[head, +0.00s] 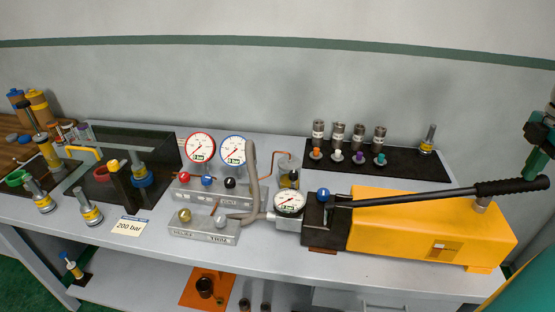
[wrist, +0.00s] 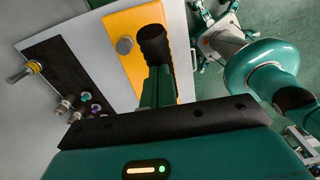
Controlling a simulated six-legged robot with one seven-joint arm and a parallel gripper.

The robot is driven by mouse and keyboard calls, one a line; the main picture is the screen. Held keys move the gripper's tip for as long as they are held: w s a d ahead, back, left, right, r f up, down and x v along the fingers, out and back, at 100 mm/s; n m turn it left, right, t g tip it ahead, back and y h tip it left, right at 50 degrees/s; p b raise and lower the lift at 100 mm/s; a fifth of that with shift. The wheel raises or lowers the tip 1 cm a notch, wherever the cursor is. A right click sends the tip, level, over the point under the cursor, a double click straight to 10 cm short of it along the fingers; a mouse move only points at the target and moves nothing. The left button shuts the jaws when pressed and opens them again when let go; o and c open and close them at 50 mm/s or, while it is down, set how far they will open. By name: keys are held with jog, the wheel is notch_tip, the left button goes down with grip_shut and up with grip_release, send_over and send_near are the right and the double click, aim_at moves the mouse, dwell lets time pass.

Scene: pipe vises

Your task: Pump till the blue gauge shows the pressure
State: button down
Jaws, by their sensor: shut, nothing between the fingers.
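The blue-rimmed gauge (head: 232,151) stands on the manifold in the middle of the bench, beside a red-rimmed gauge (head: 200,148). Both displays seem to read 0 bar. A card (head: 129,226) reads 200 bar. The yellow hand pump (head: 420,240) is at the right, with a third gauge (head: 290,201) at its front. Its long black lever (head: 420,196) lies low, almost level, with the grip (head: 512,186) at the right end. My gripper (head: 541,152) is shut and empty, close to the grip's end; contact is unclear. In the wrist view the grip (wrist: 153,45) lies just beyond my fingers (wrist: 157,88).
A black mat (head: 375,165) with several fittings lies behind the lever. Vises and cylinders crowd the left. A lower shelf (head: 130,294) runs beneath the bench.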

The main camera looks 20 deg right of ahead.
aim_at(528, 184)
jog(key=shift+s+d+f, duration=0.1)
jog(key=shift+d+f, duration=0.05)
jog(key=shift+f, duration=0.55)
jog(key=shift+s+d+f, duration=0.1)
jog(key=shift+d+f, duration=0.1)
jog(key=shift+f, duration=0.45)
jog(key=shift+s+d+f, duration=0.1)
jog(key=shift+d+f, duration=0.05)
jog(key=shift+f, duration=0.65)
jog(key=shift+s+d+f, duration=0.1)
jog(key=shift+d+f, duration=0.1)
jog(key=shift+f, duration=0.9)
jog(key=shift+s+d+f, duration=0.1)
jog(key=shift+d+f, duration=0.1)
jog(key=shift+f, duration=0.85)
jog(key=shift+s+d+f, duration=0.1)
jog(key=shift+f, duration=1.1)
jog(key=shift+s+d+f, duration=0.1)
jog(key=shift+f, duration=1.1)
